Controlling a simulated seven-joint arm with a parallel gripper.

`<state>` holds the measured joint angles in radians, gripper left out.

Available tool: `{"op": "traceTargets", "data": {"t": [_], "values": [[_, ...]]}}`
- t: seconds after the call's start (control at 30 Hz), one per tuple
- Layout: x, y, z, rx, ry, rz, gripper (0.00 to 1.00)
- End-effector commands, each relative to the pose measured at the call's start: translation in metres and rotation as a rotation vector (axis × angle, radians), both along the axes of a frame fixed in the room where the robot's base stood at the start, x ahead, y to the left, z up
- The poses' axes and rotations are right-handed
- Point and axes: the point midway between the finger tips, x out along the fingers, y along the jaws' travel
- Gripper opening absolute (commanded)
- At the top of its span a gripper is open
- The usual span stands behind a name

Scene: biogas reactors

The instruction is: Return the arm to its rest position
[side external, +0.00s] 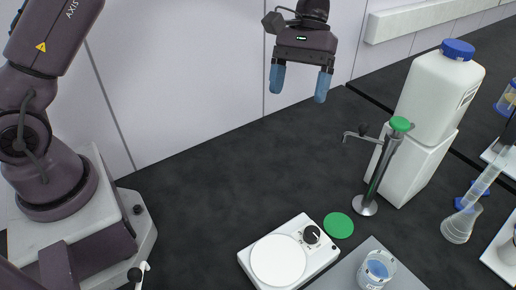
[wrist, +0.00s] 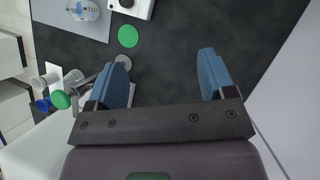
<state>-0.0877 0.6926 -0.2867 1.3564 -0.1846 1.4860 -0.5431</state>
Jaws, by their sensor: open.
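My gripper (side external: 299,84) hangs in the air above the dark bench, high up near the back wall in the side external view. Its two blue fingers are spread apart with nothing between them. In the wrist view my gripper (wrist: 165,82) also shows open and empty, with only dark bench top below the fingers. My arm's base stands at the left of the side external view.
A white stirrer plate (side external: 279,258), green disc (side external: 339,225) and grey mat with a beaker (side external: 376,269) are at the front. A metal stand with green cap (side external: 401,124) and white jug (side external: 437,95) stand right. The middle bench is clear.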

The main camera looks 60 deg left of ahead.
Motion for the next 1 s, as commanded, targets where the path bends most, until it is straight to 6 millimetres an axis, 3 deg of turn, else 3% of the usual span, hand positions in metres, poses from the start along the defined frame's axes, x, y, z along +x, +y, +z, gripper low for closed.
{"op": "traceTargets", "data": {"t": [0.03,0.2,0.43,0.6,0.73,0.9,1.0], "values": [[-0.01,0.005,0.019,0.026,-0.068,-0.025,0.76],[-0.046,0.023,0.063,0.097,-0.264,-0.098,0.76],[-0.107,0.051,0.103,0.186,-0.517,-0.192,0.76],[-0.155,0.072,0.115,0.244,-0.696,-0.256,0.76],[-0.188,0.085,0.114,0.279,-0.818,-0.301,0.76],[-0.214,0.094,0.106,0.308,-0.924,-0.344,0.76],[-0.218,0.095,0.104,0.313,-0.94,-0.351,0.76]]}}
